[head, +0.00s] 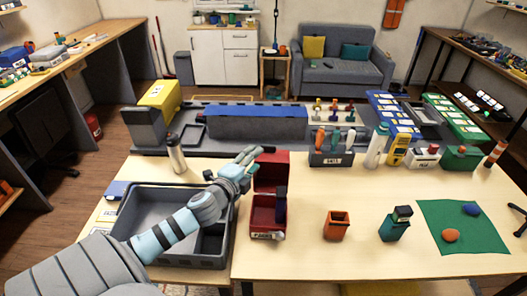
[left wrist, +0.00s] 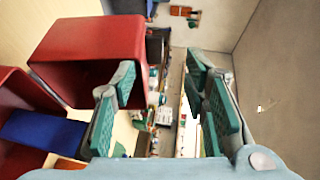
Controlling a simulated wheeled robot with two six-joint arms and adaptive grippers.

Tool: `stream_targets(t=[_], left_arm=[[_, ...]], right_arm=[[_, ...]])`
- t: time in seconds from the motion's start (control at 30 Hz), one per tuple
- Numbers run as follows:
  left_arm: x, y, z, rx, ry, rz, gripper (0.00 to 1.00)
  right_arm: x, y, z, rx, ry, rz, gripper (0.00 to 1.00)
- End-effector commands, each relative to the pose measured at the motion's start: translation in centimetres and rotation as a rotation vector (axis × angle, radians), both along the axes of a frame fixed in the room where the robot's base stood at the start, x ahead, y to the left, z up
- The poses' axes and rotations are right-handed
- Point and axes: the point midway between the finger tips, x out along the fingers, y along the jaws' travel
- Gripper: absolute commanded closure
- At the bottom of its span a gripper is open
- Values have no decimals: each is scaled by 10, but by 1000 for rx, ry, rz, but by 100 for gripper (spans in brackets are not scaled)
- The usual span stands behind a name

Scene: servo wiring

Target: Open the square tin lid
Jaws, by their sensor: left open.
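The red square tin (head: 264,229) stands on the table right of the large grey tray, with a label on its front and a dark blue item (head: 281,203) inside. Its red lid (head: 271,173) stands raised at the tin's back side, so the tin's inside shows. In the left wrist view, the hollow lid (left wrist: 85,50) is at upper left and the tin (left wrist: 20,95) is at the left edge with the blue item. My left gripper (head: 255,154) is open and empty, beside the lid's upper left edge. In the left wrist view, its fingers (left wrist: 160,110) are spread apart. My right gripper is not in view.
The grey tray (head: 135,215) lies under my left arm. A white bottle (head: 176,155) stands behind it. A tool holder (head: 330,158) stands behind the tin. An orange bin (head: 336,226), a teal container (head: 394,228) and a green mat (head: 470,240) are to the right.

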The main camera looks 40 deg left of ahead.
Motion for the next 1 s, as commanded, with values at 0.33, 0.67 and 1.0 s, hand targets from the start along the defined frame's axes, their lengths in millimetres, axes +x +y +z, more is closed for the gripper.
stream_targets(t=[0.33, 0.67, 1.0], left_arm=[[58, 10, -9, -4, 3, -1, 59], [62, 11, -10, -1, 4, -2, 59], [62, 11, -10, 0, 3, -1, 100]], right_arm=[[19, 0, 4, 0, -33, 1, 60], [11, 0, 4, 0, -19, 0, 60], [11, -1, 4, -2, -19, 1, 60]])
